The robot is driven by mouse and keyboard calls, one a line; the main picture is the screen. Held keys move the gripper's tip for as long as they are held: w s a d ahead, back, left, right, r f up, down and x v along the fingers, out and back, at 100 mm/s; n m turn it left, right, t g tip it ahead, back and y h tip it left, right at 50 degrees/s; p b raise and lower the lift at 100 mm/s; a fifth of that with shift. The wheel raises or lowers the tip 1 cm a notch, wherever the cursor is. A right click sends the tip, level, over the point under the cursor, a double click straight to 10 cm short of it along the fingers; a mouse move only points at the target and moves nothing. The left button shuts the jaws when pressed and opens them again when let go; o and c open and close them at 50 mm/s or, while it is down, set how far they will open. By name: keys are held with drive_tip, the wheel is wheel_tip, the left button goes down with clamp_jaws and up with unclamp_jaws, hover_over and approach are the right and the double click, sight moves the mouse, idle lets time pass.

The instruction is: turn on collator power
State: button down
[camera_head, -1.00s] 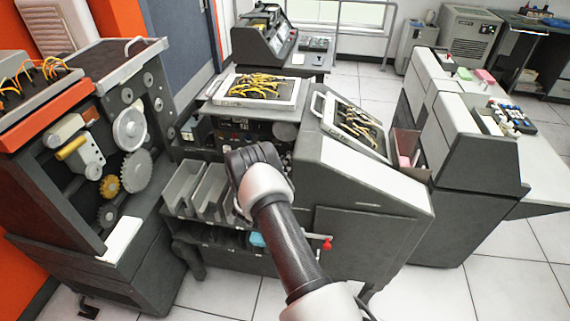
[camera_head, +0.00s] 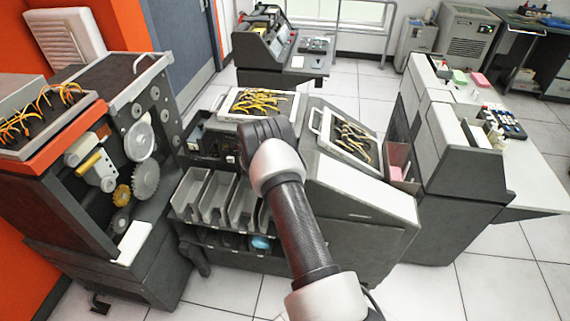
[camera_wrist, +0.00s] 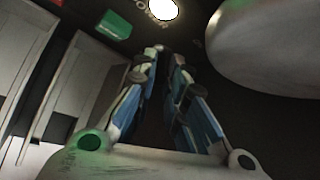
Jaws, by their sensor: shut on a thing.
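The collator (camera_head: 370,200) is the dark grey machine in the middle of the head view, with wired boards on top and grey card pockets at its left. My arm reaches to its dark front panel, and my wrist hides the fingers there. In the wrist view, my gripper (camera_wrist: 166,55) points at the dark panel, with its blue-sided fingers drawn together on a small metallic switch tip (camera_wrist: 158,47), mostly hidden between them. Just beyond is a bright white round lamp (camera_wrist: 162,9) beside partly readable lettering like "POWER". A green button (camera_wrist: 113,25) sits to its left.
A large rounded grey part (camera_wrist: 270,45) is close to the right of the fingers. Pale card pockets (camera_head: 215,195) lie left of my arm. An open machine with gears (camera_head: 145,180) stands left, and another grey machine (camera_head: 465,150) stands right.

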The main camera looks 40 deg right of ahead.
drive_tip(key=shift+r+g+y+p, duration=0.1)
drive_tip(key=shift+g+y+p, duration=0.2)
drive_tip(key=shift+p, duration=0.25)
drive_tip(key=c, duration=1.6)
unclamp_jaws()
drive_tip(key=shift+c, duration=0.2)
drive_tip(key=v, duration=1.2)
drive_tip(key=shift+w+d, duration=0.1)
